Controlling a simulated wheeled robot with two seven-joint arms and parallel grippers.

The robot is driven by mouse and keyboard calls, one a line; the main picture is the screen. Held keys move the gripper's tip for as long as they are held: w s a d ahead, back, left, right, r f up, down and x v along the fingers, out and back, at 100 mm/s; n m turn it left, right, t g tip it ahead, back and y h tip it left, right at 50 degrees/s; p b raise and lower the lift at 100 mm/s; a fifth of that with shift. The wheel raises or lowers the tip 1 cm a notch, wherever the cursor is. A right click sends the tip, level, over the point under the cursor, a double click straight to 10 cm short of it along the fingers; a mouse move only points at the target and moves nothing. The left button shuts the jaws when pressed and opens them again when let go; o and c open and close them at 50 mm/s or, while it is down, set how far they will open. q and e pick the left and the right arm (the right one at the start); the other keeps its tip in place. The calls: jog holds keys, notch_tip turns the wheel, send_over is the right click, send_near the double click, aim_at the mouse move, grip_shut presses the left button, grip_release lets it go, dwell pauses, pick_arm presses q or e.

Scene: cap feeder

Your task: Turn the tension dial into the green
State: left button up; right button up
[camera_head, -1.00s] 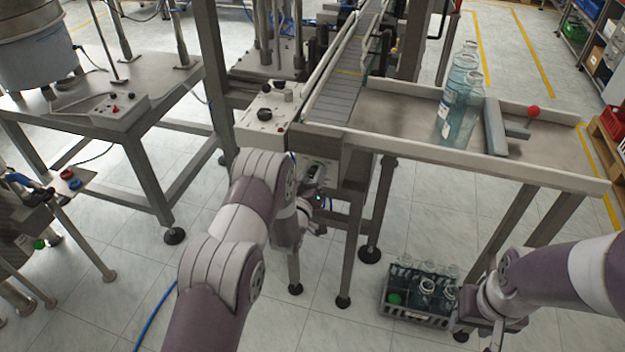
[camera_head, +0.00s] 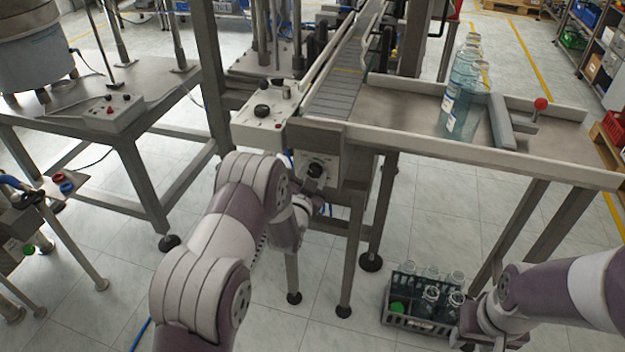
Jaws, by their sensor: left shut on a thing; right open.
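A dark round dial (camera_head: 314,170) sits on a pale plate on the front of the conveyor frame, below the end of the belt. Its scale and any green zone are too small to make out. My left gripper (camera_head: 312,184) is at the dial, with its fingers shut on the knob; my wrist and forearm hide part of it. My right gripper (camera_head: 478,338) is low at the right, beside a bottle crate, and mostly hidden by its own wrist; it is open.
A control box (camera_head: 268,112) with a black knob is left of the belt. Clear bottles (camera_head: 459,95) stand on the side table (camera_head: 395,142). A dark crate (camera_head: 412,322) of bottles is on the floor. Another table (camera_head: 150,95) stands at the left.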

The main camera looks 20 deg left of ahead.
pick_arm(q)
jog(key=m+b, duration=0.1)
jog(key=m, duration=0.1)
jog(key=m+b, duration=0.1)
jog(key=m, duration=0.1)
jog(key=m+b, duration=0.1)
jog(key=m, duration=0.1)
jog(key=shift+d+f+m, duration=0.1)
jog(key=shift+f+m, duration=0.15)
jog(key=shift+m, duration=0.05)
jog(key=m+b, duration=0.3)
jog(key=m, duration=0.2)
jog(key=shift+m, duration=0.4)
jog(key=o, duration=1.1)
jog(key=shift+c, duration=0.2)
jog(key=shift+s+r, duration=0.1)
jog(key=s, duration=1.2)
jog(key=shift+s, duration=0.3)
jog(key=shift+a, duration=0.2)
